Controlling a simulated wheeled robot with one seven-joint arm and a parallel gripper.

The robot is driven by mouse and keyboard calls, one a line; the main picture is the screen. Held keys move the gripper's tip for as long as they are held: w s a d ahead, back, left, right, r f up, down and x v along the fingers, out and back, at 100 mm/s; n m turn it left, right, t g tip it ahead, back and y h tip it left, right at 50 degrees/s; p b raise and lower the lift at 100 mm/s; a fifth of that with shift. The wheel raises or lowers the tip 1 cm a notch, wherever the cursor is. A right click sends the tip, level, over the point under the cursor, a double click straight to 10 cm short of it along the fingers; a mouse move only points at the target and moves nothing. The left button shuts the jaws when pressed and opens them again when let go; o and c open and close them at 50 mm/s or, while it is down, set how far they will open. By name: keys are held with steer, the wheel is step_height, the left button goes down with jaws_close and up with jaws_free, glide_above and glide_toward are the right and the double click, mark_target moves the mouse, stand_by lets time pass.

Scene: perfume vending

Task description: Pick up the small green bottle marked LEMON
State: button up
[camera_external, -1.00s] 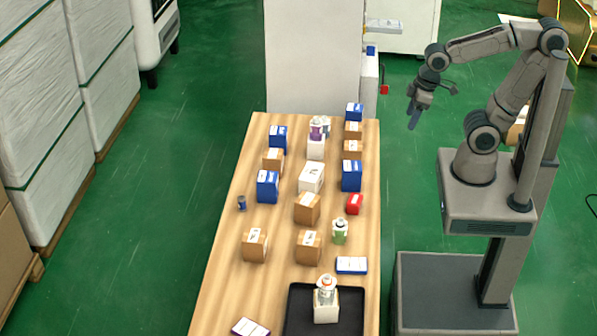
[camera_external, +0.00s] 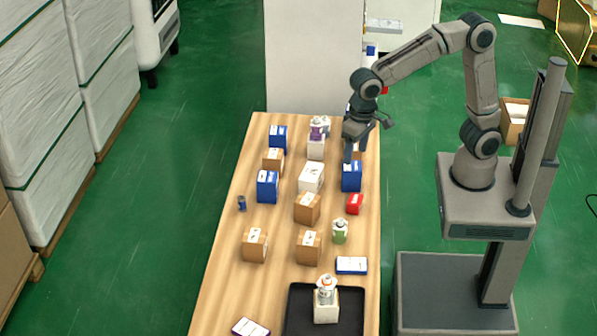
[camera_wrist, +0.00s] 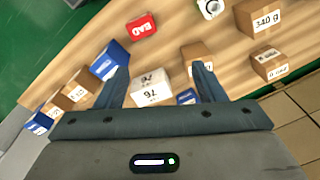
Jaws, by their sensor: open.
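The small green bottle (camera_external: 340,234) with a white cap stands upright on the right part of the wooden table, and its label is too small to read. A bottle top, likely the same one, is cut off at the upper edge of the wrist view (camera_wrist: 211,8). My gripper (camera_external: 350,153) is open and empty, above the far right part of the table near a blue box. In the wrist view my gripper's two fingers (camera_wrist: 160,70) are spread, with a white box between and beyond them.
A red box (camera_external: 355,204) stands just behind the green bottle, and a blue-and-white box (camera_external: 351,265) lies in front of it. A brown box (camera_external: 308,248) is to its left. A black tray (camera_external: 297,303) holds a white box with a bottle on top.

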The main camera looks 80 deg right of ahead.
mark_target(341, 219)
steer(key=w+a+f+m, duration=0.3)
steer(key=a+f, duration=0.2)
steer(key=a, duration=0.6)
steer(key=shift+g, duration=0.4)
step_height(341, 219, down, 14)
steer(key=shift+a+p, duration=0.15)
steer(key=shift+p, duration=0.15)
steer(key=c, duration=1.1)
